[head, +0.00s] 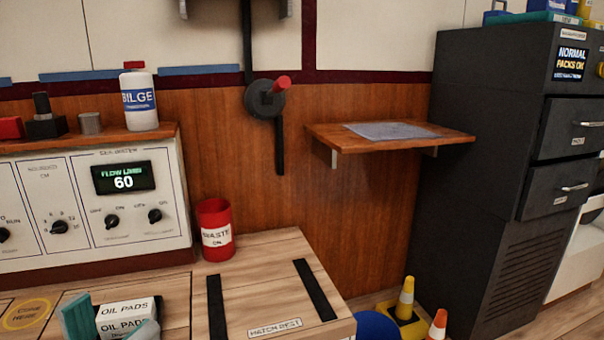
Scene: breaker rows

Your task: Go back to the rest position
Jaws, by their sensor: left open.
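My left gripper (110,326) shows at the bottom left edge, with a teal finger at its left and a greyish finger at its right, spread apart. A white box marked OIL PADS (127,313) shows between and behind the fingers. I cannot tell whether either finger touches it. The rest of the left gripper is cut off by the frame. My right gripper is not in view.
A wooden bench (252,272) with two black strips carries a red waste bin (215,230). A control panel (95,205) with knobs stands behind, a bilge bottle (139,100) on top. A wall shelf (355,145), dark cabinet (475,140) and yellow-orange cones (406,298) are at right.

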